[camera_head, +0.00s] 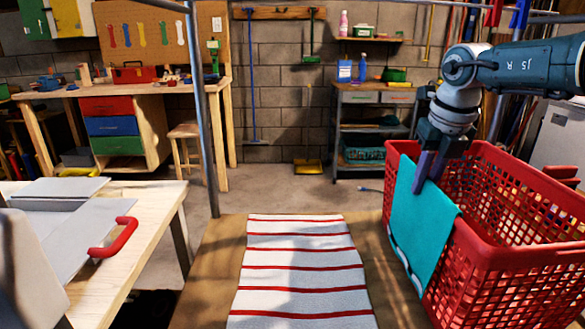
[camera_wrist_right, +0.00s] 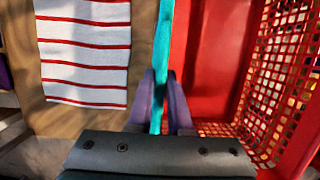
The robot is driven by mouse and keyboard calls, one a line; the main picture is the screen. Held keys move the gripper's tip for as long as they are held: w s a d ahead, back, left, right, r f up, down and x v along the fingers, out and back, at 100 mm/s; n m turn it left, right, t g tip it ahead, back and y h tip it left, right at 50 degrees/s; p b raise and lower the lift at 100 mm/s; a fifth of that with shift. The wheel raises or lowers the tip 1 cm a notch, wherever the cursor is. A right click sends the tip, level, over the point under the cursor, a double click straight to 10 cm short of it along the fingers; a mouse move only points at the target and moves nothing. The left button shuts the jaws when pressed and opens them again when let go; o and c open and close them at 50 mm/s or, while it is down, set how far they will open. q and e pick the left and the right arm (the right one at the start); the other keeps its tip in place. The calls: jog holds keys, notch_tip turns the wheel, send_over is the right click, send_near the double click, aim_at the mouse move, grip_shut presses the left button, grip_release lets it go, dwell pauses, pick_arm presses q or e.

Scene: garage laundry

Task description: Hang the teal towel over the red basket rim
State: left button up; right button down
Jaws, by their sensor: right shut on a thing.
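The teal towel (camera_head: 418,230) hangs down the outside of the red basket's left wall in the head view. The red basket (camera_head: 520,250) has latticed sides and stands at the right. My right gripper (camera_head: 425,182) points down at that left rim, its purple fingers shut on the towel's upper part. In the right wrist view the towel (camera_wrist_right: 163,40) is a thin teal strip between the fingers (camera_wrist_right: 161,82), with the red basket (camera_wrist_right: 215,45) just to its right. How much towel lies inside the rim is hidden. My left gripper is not in view.
A white mat with red stripes (camera_head: 300,270) lies left of the basket. A pale wooden table (camera_head: 135,235) with a red-handled item (camera_head: 115,238) stands at the left. A grey upright pole (camera_head: 203,110) rises before the workbench. A shelf cart (camera_head: 372,130) stands behind.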

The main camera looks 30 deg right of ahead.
jog(key=c, duration=0.8)
grip_release()
jog(key=shift+o, duration=0.2)
